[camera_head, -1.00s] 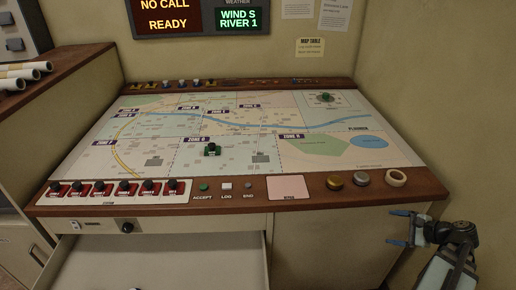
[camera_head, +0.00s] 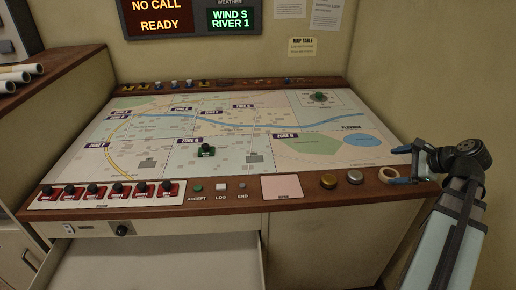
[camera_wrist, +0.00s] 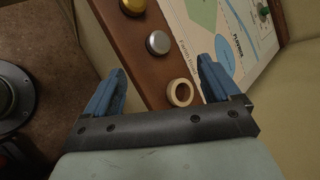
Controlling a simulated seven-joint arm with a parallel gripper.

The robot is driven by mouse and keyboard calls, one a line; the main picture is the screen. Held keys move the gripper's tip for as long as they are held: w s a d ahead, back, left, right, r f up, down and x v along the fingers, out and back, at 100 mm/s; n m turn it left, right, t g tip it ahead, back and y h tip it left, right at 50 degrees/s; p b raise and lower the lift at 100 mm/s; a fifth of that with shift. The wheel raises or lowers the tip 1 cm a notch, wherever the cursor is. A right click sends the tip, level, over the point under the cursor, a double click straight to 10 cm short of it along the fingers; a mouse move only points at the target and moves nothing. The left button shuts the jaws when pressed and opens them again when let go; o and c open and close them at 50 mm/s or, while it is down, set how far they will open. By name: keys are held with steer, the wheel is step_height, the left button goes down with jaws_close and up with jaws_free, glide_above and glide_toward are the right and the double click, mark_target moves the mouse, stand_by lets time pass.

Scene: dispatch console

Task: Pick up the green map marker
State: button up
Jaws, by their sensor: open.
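A green marker with a dark knob (camera_head: 206,151) stands on the map (camera_head: 225,170), left of centre in the head view. A second green piece (camera_head: 320,97) sits in a small dial-like inset at the map's back right; it shows at the top right of the wrist view (camera_wrist: 263,11). I cannot tell for certain which one is the map marker. My gripper (camera_head: 393,166) is open and empty at the console's front right corner, well right of both pieces. In the wrist view its blue fingers (camera_wrist: 161,70) are spread wide above the wooden edge.
A cream ring (camera_head: 388,173) lies close by my gripper, beside silver (camera_head: 355,176) and gold (camera_head: 328,181) knobs. Several red-based dark markers (camera_head: 117,188) line the front left. A drawer (camera_head: 150,262) stands open below. A wall is at the right.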

steer(key=w+a+g, duration=0.4)
steer(key=w+a, duration=0.6)
steer(key=w, duration=0.5)
steer(key=n+g+h, duration=0.2)
steer(key=g+h, duration=0.2)
steer(key=h, duration=0.1)
glide_above(205, 145)
steer(key=f, duration=0.8)
steer(key=shift+s+d, duration=0.1)
steer(key=shift+s, duration=0.25)
steer(key=shift+w+f, duration=0.2)
steer(key=shift+f, duration=2.65)
steer(key=shift+c, duration=0.4)
steer(key=c, duration=1.1)
